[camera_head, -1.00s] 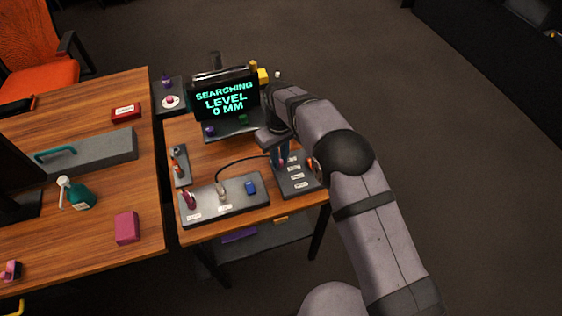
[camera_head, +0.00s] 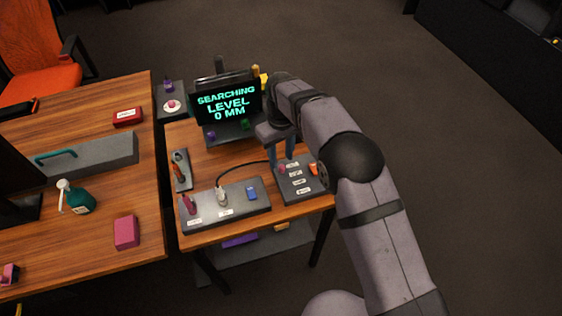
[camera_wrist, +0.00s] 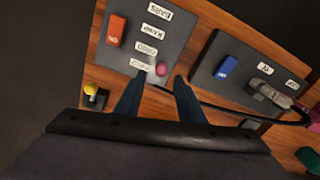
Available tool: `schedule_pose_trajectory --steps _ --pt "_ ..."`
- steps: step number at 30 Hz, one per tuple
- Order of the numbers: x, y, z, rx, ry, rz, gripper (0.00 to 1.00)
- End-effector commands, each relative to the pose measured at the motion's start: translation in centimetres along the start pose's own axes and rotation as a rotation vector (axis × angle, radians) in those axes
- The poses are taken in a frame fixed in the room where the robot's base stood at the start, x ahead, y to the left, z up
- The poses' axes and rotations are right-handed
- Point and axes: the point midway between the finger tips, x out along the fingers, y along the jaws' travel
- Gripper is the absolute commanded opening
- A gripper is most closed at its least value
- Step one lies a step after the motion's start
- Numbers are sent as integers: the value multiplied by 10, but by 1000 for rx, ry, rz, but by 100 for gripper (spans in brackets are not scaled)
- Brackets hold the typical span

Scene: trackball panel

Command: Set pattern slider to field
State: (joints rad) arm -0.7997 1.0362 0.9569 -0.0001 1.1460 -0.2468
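The pattern panel (camera_head: 306,192) is a dark plate with a column of white labels, at the right end of the small table. It also shows in the wrist view (camera_wrist: 176,32), where the labels read upside down, with bars and grid legible. A pink knob (camera_wrist: 162,69) sits beside the label at the end of the column nearest my gripper; that label is too blurred to read surely. The knob also shows in the head view (camera_head: 282,169). My gripper (camera_wrist: 160,78) is open, its two blue fingers apart, with the knob just beyond and between the tips. I see no contact.
A neighbouring panel (camera_head: 233,213) carries a blue switch (camera_head: 252,194) and a cable plug (camera_head: 221,196). A yellow-topped knob (camera_wrist: 91,90) is near my left finger.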

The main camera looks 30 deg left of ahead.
Motion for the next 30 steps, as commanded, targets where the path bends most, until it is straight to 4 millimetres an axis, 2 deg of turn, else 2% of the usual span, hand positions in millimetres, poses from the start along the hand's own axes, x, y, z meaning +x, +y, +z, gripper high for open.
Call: schedule_pose_trajectory --steps 3,9,25,30 --pt "-16 0 -1 0 4 1 35" --pt "-35 0 -1 0 3 1 35" --pt "-39 0 0 1 2 0 35" --pt "-46 14 10 35 1 1 35"
